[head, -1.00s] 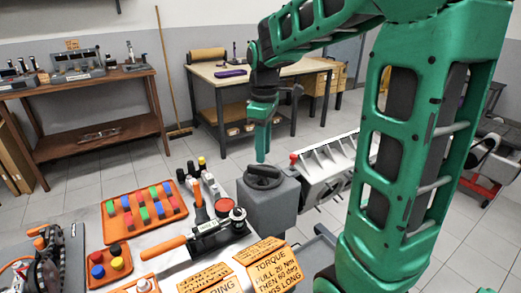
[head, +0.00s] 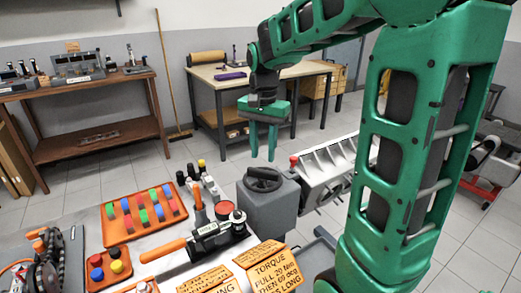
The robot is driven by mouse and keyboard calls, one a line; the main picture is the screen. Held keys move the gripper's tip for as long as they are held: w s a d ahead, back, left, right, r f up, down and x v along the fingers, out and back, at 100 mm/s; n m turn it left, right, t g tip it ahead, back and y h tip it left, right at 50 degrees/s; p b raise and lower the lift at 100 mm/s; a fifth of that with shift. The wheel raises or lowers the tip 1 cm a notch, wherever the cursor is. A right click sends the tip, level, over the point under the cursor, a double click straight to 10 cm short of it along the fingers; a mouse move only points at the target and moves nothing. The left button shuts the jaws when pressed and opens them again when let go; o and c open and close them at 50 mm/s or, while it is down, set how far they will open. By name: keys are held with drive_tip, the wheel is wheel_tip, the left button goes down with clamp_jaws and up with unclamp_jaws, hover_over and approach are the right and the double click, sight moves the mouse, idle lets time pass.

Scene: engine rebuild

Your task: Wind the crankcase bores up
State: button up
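The crankcase (head: 335,160) is a pale grey block with a row of bores, held at the right side of a grey stand (head: 268,212). The bores show on its upper side, facing up at a slant. A dark handwheel (head: 263,181) lies on top of the stand. A red knob (head: 293,159) stands between the handwheel and the crankcase. My gripper (head: 263,155) points down just above the handwheel in the picture. Its two green fingers are apart with nothing between them. I cannot tell its exact height over the wheel.
A near bench holds an orange tray of coloured pegs (head: 126,234), a smaller orange tray (head: 96,284), an orange-handled tool (head: 163,250) and orange torque signs (head: 268,262). A workbench (head: 207,75) and a brown shelf table (head: 90,147) stand behind. Tiled floor lies between.

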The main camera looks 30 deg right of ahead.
sight(263, 170)
drive_tip(key=m, duration=1.2)
drive_tip(key=shift+r, duration=0.1)
drive_tip(key=m, duration=0.4)
drive_tip(key=shift+m, duration=0.3)
drive_tip(key=shift+f, duration=3.25)
clamp_jaws()
